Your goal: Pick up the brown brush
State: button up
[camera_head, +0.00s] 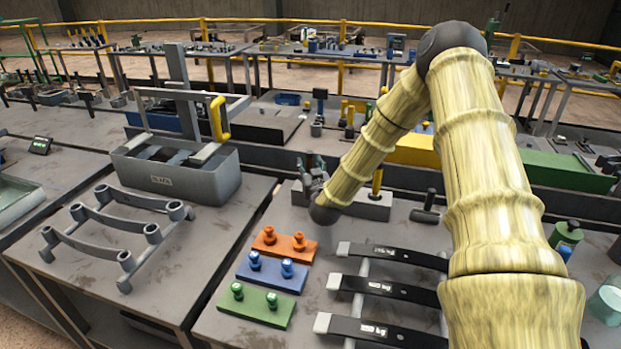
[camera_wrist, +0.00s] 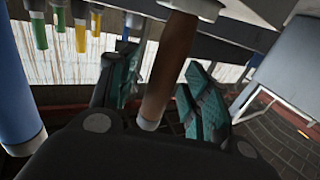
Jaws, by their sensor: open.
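The brown brush (camera_wrist: 172,65) shows its brown handle near the middle of the wrist view, with a pale metal collar at its upper end. My gripper (camera_wrist: 162,70) is open, with one dark, teal-padded finger on each side of the handle. The handle lies between the fingers, with a gap visible beside it; I cannot tell whether either finger touches it. In the head view my gripper (camera_head: 313,172) is at the end of the arm, above the back of the middle table. The brush cannot be made out there.
In the wrist view, a blue handle (camera_wrist: 16,85) stands close at the left, and yellow handles (camera_wrist: 80,35) are beyond. A grey box-like thing (camera_wrist: 292,60) is at the right. In the head view, coloured blocks (camera_head: 272,275) and black bars (camera_head: 385,290) lie on the table.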

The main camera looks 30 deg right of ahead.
jog(key=shift+c, duration=0.5)
grip_shut()
